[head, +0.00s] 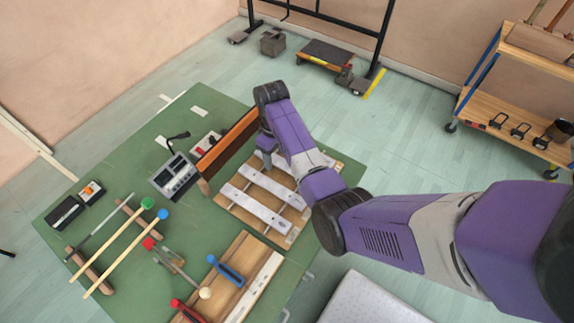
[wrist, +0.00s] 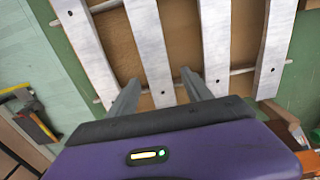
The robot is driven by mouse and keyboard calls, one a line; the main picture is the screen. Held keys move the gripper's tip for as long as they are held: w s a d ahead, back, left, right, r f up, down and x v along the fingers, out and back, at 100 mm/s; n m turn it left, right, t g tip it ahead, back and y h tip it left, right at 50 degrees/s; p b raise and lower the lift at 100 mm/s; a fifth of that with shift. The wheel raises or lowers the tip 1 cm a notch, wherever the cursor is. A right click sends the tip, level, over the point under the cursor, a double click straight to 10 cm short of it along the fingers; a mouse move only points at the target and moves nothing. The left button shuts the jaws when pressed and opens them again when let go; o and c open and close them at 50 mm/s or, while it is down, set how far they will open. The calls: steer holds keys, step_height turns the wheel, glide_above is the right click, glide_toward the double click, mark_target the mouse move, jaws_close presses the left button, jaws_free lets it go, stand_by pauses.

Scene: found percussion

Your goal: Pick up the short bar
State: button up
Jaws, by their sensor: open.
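Several pale metal bars lie side by side across a wooden frame (head: 232,207). The front bar (head: 254,209) and the one behind it (head: 266,188) show in the head view; my arm partly covers those farther back. My gripper (head: 267,162) is over the far left part of the frame. In the wrist view my gripper (wrist: 160,92) is open and empty, its fingers either side of the near end of one bar (wrist: 147,38). Other bars lie left (wrist: 85,45) and right (wrist: 216,45) of it. Far ends are cut off there, so I cannot tell which bar is short.
The green table (head: 140,165) also holds a grey box with knobs (head: 176,176), mallets (head: 120,243), and a wooden board (head: 240,262) with blue and red-handled clamps. A long brown block (head: 228,143) stands close behind the bars. A trolley (head: 520,90) is apart at right.

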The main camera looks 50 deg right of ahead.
jaws_close()
steer(key=shift+r, duration=0.1)
stand_by(0.4)
